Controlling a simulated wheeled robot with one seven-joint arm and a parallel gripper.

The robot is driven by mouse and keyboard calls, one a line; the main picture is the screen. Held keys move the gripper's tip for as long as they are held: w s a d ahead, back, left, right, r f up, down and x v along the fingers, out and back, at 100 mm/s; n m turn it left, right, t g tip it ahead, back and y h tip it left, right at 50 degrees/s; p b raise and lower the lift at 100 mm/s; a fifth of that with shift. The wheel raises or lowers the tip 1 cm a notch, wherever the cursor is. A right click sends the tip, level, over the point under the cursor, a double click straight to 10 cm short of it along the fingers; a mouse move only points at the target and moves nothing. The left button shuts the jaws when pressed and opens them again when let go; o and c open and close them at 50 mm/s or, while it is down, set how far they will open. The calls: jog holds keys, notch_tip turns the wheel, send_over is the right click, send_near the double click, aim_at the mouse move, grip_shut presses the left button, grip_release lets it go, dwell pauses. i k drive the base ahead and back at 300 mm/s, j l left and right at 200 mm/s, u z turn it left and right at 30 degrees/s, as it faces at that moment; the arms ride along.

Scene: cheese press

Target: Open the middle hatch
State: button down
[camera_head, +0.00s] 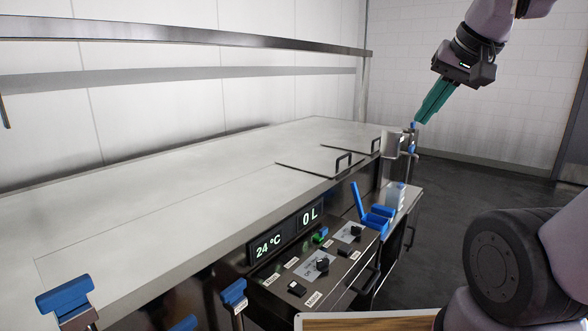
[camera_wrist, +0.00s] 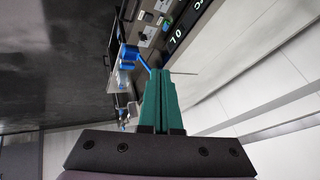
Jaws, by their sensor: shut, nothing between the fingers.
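The long steel vat top (camera_head: 200,185) runs from the left front to the back right, and its hatches lie flat. Two dark seams cross its far right part. A black handle (camera_head: 343,161) stands by the nearer seam, and another black handle (camera_head: 375,144) by the farther one. The panel between the seams (camera_head: 318,157) looks like the middle hatch, and it is closed. My gripper (camera_head: 419,121) has green fingers, pressed together and empty. It hangs high, to the right of the vat's far end, apart from both handles. In the wrist view the fingers (camera_wrist: 160,75) point up the picture.
A control panel (camera_head: 320,265) with knobs and displays sits along the vat's front. Blue parts (camera_head: 375,215) stick out beside it. A metal rail (camera_head: 180,32) runs above the vat's back. A steel box (camera_head: 394,144) stands at the far right end. Dark floor (camera_head: 455,205) lies open on the right.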

aim_at(325, 163)
jog(key=i+l+u, duration=0.1)
jog(key=u, duration=0.6)
jog(key=i+l+u, duration=0.15)
jog(key=l+u, duration=0.25)
jog(key=l, duration=0.25)
jog(key=l+u, duration=0.35)
jog(key=l, duration=0.25)
jog(key=l+u, duration=0.2)
jog(key=l, duration=2.45)
